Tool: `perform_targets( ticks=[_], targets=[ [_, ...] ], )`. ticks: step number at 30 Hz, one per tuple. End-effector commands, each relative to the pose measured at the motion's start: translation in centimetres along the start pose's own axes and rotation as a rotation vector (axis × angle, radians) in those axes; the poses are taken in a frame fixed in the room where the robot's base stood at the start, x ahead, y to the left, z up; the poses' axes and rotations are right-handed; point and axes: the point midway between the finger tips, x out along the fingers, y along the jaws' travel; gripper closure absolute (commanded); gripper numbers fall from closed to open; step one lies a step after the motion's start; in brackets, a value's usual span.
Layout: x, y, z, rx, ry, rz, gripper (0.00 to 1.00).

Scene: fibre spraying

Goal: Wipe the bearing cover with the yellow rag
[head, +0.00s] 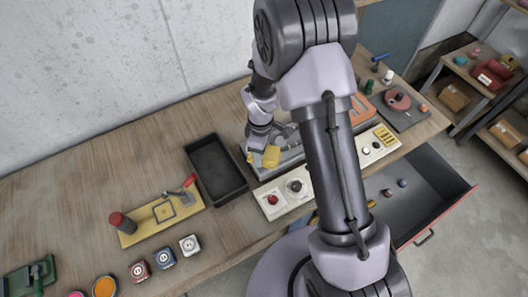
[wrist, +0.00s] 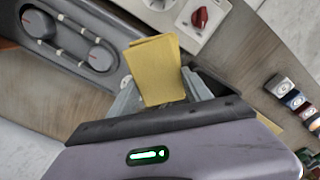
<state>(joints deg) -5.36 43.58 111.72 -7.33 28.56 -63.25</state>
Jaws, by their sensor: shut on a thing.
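My gripper (head: 258,152) is shut on the yellow rag (head: 271,156), which looks like a flat folded block. In the wrist view the rag (wrist: 157,70) sticks out from between the fingers (wrist: 158,92). A grey housing with two round caps (wrist: 70,40), which seems to be the bearing cover, lies at the upper left of the wrist view. The rag's edge is close to it in the picture; I cannot tell whether they touch. In the head view the grey unit (head: 291,158) is partly hidden by my arm and gripper.
An empty black tray (head: 190,150) stands left of my gripper. A control panel with a red knob (head: 272,199) is in front of it. A yellow board with a red-handled clamp (head: 162,213) and several small blocks (head: 165,257) lie further left. A drawer (head: 442,208) stands open at right.

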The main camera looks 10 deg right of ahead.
Motion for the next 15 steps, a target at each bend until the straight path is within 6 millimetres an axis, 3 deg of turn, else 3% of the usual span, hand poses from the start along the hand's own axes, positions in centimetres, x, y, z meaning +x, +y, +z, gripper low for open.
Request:
perform_targets(
  ticks=[6, 15],
  targets=[
    [-1.9, -0.2, -0.5, 0.004, 0.0, 0.0, 0.8],
    [-2.0, -0.2, -0.6, 0.005, 0.0, 0.0, 0.8]
  ],
)
